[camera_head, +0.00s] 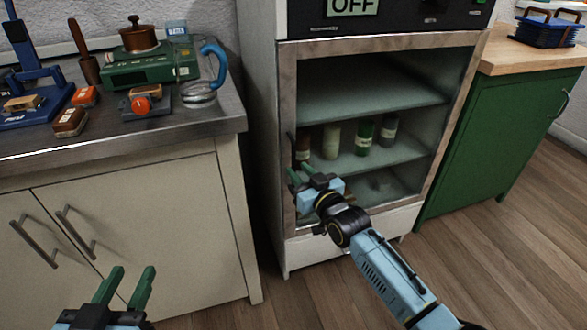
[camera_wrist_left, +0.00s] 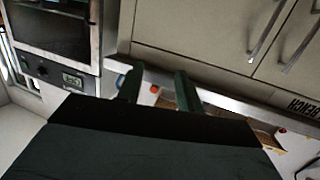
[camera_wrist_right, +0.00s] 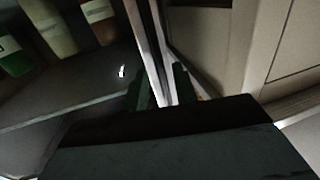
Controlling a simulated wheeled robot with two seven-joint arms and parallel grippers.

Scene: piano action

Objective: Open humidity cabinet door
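The humidity cabinet (camera_head: 258,130) is a pale upright unit with an "OFF" display (camera_head: 353,7) on top. Its door (camera_head: 287,85) has a worn metal frame with a see-through middle and looks shut in the head view. A dark upright bar, apparently the handle (camera_head: 291,148), shows on the frame's left side. My right gripper (camera_head: 301,174) is at the lower left of the door, its fingers apart. A pale upright strip (camera_wrist_right: 152,50) shows between them; contact cannot be told. My left gripper (camera_head: 124,288) is open and empty, low in front of the left cupboards.
Several bottles (camera_head: 364,138) stand on a shelf inside the cabinet. The left counter (camera_head: 200,128) carries a blue-handled jug (camera_head: 200,92), a green device (camera_head: 150,68) and small tools. A green cupboard (camera_head: 480,130) stands at right. Wooden floor (camera_head: 480,245) is clear in front.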

